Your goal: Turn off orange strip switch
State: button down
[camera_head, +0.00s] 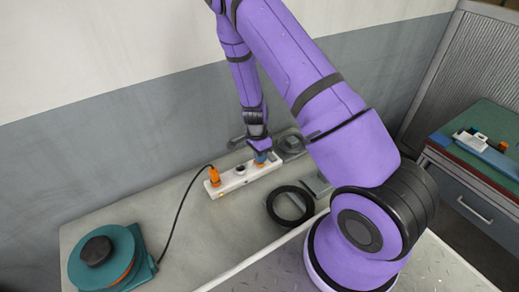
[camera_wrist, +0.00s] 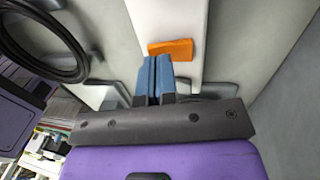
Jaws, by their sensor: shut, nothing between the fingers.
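The white power strip (camera_head: 240,180) lies on the grey table against the wall in the head view, with an orange plug at its left end and a dark round part near its middle. The orange switch (camera_wrist: 171,48) shows on the white strip in the wrist view, just beyond my fingertips. My gripper (camera_head: 261,158) is over the strip's right end in the head view, and hides part of it. In the wrist view my gripper (camera_wrist: 154,62) has its blue fingers together, empty, close to the switch's near edge. I cannot tell whether they touch it, or which way the switch is set.
A teal reel (camera_head: 135,262) stands at the table's left end, with a black cord running to the strip. A black ring (camera_head: 270,205) and grey reel parts lie near my gripper. A green-topped cabinet (camera_head: 485,125) is at the right.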

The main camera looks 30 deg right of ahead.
jog(key=shift+f, duration=0.25)
jog(key=shift+s+f, duration=0.2)
jog(key=shift+f, duration=0.05)
jog(key=shift+w, duration=0.15)
jog(key=shift+w+r, duration=0.2)
jog(key=shift+w, duration=0.5)
jog(key=shift+r, duration=0.25)
notch_tip(320, 180, up, 13)
jog(key=w, duration=0.2)
jog(key=shift+w+r, duration=0.15)
jog(key=shift+w, duration=0.05)
